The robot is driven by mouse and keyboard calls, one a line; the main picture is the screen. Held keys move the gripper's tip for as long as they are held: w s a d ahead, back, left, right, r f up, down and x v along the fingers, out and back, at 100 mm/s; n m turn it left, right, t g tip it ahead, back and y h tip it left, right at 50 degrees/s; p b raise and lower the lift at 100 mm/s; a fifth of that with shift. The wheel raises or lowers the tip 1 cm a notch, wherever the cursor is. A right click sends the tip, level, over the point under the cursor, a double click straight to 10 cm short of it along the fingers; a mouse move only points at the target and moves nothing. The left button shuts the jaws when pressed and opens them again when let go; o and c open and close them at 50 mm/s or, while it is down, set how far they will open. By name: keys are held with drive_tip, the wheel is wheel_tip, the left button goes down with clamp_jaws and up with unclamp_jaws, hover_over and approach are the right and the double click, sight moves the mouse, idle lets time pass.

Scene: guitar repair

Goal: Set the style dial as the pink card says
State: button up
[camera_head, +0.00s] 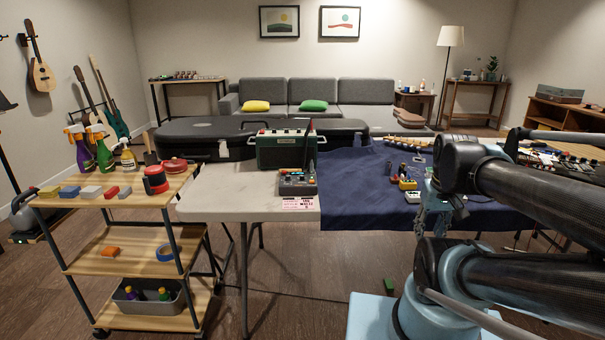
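A pink card (299,203) with dark print lies at the front edge of the pale table, too small here to read. Just behind it stands a small grey device (297,183) with coloured knobs on top; I cannot tell which knob is the style dial or how it is set. A dark green amplifier-like box (284,149) stands behind the device. My gripper (419,232) hangs fingers down at the front edge of the blue cloth, well to the right of the card and device. Its fingers are small and dark, so its opening is unclear.
A dark blue cloth (350,190) covers the table's right part, with a yellow pedal (407,184) and other small items. A black case (195,138) lies behind. A wooden cart (130,200) with bottles stands left. Bare tabletop (225,190) lies left of the device.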

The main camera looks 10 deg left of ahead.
drive_tip(key=w+a+r+n, duration=0.4)
drive_tip(key=w+a+r, duration=0.2)
drive_tip(key=w+r, duration=0.25)
wheel_tip(320, 180, up, 12)
drive_tip(key=f+n+g, duration=0.1)
drive_tip(key=n+g, duration=0.1)
drive_tip(key=n, duration=1.1)
hover_over(302, 176)
wheel_tip(302, 176, down, 16)
drive_tip(key=shift+w+f, duration=0.15)
drive_tip(key=shift+f, duration=0.1)
clamp_jaws()
drive_tip(key=shift+a, duration=0.2)
drive_tip(key=shift+d+m, duration=0.15)
drive_tip(key=shift+m, duration=0.15)
